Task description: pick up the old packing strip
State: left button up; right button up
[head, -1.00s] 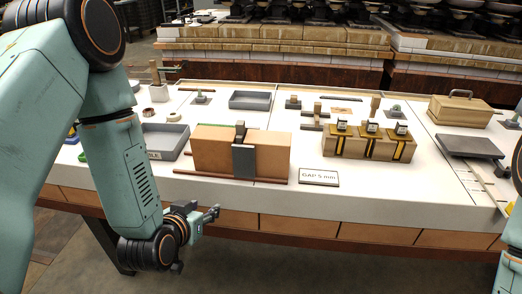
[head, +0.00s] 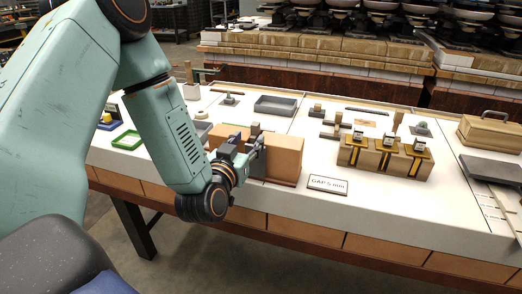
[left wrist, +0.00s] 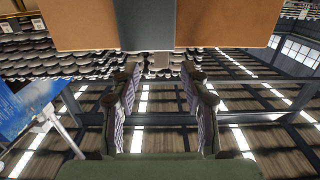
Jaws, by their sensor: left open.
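Two brown blocks stand side by side at the front of the table, left block (head: 222,134) and right block (head: 285,157), with a grey plate (head: 257,166) on their front. A dark upright piece (head: 256,129) stands above the joint; I cannot tell if it is the old packing strip. My left gripper (head: 246,149) is open in front of the blocks and hides part of them. In the left wrist view, upside down, the grey plate (left wrist: 146,24) lies between brown faces. A small grey tab (left wrist: 159,61) shows just past its edge, between the empty open fingers (left wrist: 160,76).
A "GAP 5 mm" sign (head: 328,185) lies right of the blocks. A wooden fixture with yellow-marked blocks (head: 384,158) stands further right. A grey tray (head: 280,106) is behind, and a green tray (head: 127,140) is at left. The white table (head: 390,212) is clear in front.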

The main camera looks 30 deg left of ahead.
aim_at(253, 131)
pick_arm(q)
jog(key=b+x, duration=0.1)
jog(key=x, duration=0.5)
jog(key=shift+w+a+f+b, duration=0.1)
jog(key=shift+w+a+b, duration=0.15)
jog(key=shift+b, duration=0.1)
jog(key=shift+w+d, duration=0.1)
jog(key=shift+w, duration=0.2)
jog(key=shift+s, duration=0.1)
jog(key=shift+c, duration=0.9)
jog(key=c, duration=0.6)
grip_shut()
